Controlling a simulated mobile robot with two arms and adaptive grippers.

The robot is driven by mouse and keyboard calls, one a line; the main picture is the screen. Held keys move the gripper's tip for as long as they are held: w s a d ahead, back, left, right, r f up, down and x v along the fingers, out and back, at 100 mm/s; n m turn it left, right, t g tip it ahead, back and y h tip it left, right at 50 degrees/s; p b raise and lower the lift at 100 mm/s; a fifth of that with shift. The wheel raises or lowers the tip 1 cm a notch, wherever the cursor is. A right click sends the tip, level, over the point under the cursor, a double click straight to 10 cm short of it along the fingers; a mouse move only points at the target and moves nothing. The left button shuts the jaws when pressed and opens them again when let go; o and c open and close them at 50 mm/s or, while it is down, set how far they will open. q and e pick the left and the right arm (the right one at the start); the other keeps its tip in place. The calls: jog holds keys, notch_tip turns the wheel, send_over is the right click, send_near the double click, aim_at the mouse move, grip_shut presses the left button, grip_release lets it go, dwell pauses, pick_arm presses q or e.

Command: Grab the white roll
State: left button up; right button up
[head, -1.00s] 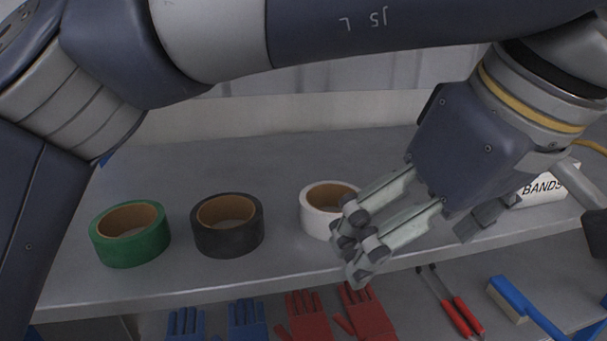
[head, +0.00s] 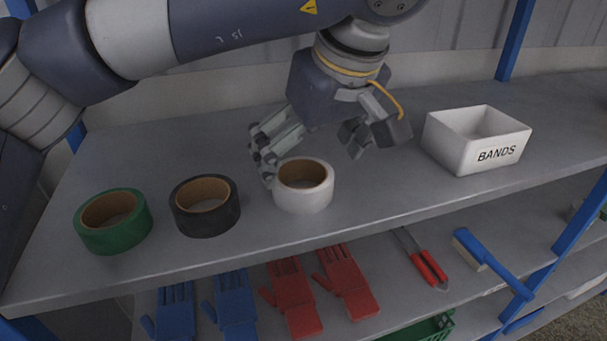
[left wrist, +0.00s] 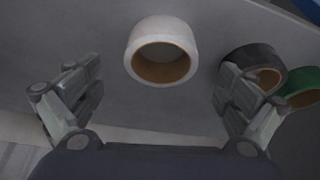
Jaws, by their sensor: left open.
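The white roll (head: 304,198) lies flat on the upper shelf, right of the black roll, with its brown core facing up. My left gripper (head: 310,150) is open, just behind and above the white roll in the head view. In the left wrist view the white roll (left wrist: 161,51) sits ahead, between the two spread finger sets (left wrist: 156,100) and beyond their tips. Nothing is held. My right gripper is not in view.
The black roll (head: 205,221) and the green roll (head: 113,238) stand to the left on the same shelf (head: 380,215). A white bin labelled BANDS (head: 478,157) stands at the right. Gloves (head: 293,303), red-handled pliers and a blue brush lie on the shelf below.

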aim_at(303, 174)
pick_arm(q)
jog(key=p+x, duration=0.1)
jog(key=x, duration=0.3)
jog(key=shift+a+f, duration=0.1)
jog(key=shift+w+f, duration=0.15)
jog(key=shift+f, duration=0.2)
jog(key=shift+c, duration=0.7)
jog(key=c, duration=0.9)
jog(key=shift+c, duration=0.8)
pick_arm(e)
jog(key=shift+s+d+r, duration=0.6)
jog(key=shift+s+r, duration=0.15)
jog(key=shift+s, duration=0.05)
pick_arm(q)
jog(key=shift+r, duration=0.1)
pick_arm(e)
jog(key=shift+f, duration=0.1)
